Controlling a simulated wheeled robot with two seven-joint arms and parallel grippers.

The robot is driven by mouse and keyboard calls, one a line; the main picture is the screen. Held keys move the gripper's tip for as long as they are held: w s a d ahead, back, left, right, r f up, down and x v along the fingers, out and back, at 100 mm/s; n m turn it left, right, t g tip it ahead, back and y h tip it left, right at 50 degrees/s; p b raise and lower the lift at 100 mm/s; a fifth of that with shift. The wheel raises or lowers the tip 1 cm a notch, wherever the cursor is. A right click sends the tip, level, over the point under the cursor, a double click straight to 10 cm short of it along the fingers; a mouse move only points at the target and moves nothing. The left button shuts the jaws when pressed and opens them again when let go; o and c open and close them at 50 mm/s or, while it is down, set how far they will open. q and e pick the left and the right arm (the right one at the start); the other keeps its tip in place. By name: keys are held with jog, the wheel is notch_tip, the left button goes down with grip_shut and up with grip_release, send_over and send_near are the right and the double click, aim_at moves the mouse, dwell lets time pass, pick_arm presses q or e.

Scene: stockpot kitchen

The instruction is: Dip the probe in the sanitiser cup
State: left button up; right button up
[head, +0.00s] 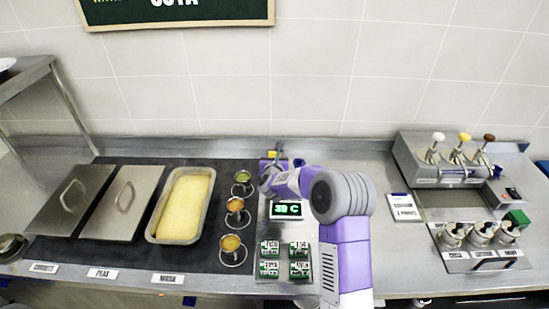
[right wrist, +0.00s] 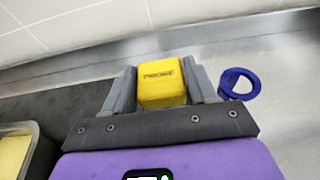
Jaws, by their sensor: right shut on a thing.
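My right gripper (right wrist: 165,88) is shut on a yellow block-shaped probe handle (right wrist: 161,82) with a dark printed label, seen between the two grey fingers in the right wrist view. The probe's tip is hidden below the handle. A blue round cup (right wrist: 227,82), seen as a ring from above, stands just right of the right finger in the right wrist view, apart from the gripper. In the head view my right gripper (head: 268,167) is at the back of the counter, behind the display, and is small and partly hidden by my arm. My left gripper is not in view.
A display reading 39 C (head: 289,209) stands before my right arm, with several green labelled blocks (head: 269,249) nearer. Left are small ringed cups (head: 235,205), a tray of yellow food (head: 183,205) and lidded pans (head: 127,202). A pump dispenser (head: 445,172) stands right.

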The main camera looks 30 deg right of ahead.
jog(key=shift+r+p, duration=1.6)
jog(key=shift+r, duration=2.95)
